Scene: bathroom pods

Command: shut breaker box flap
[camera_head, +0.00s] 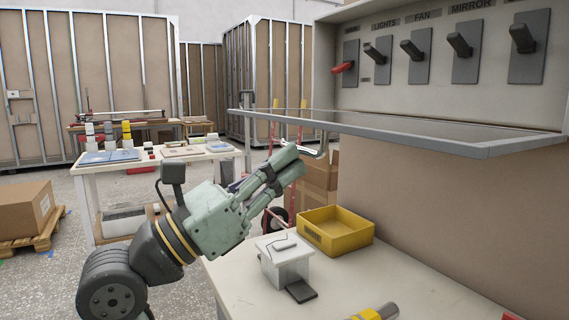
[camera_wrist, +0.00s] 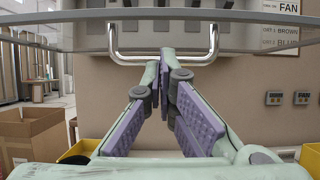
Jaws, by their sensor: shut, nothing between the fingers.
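The breaker box (camera_head: 400,88) is on the wall at the upper right, with a row of switches exposed. Its flap (camera_head: 500,151) is open, standing out roughly level at the box's lower edge. The flap's edge crosses the top of the wrist view (camera_wrist: 262,16). A U-shaped metal handle (camera_wrist: 130,53) hangs below that edge. My gripper (camera_head: 297,156) is below the flap's outer edge by the handle. In the wrist view its shut fingertips (camera_wrist: 170,68) are at the handle's bar, with nothing between them; whether they touch it I cannot tell.
Below the flap is a workbench (camera_head: 400,285) with a yellow bin (camera_head: 345,238) and a small white box (camera_head: 285,262). Cardboard boxes (camera_head: 319,178) stand behind my gripper. Another table (camera_head: 215,152) is at the left. Space directly under the flap is open.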

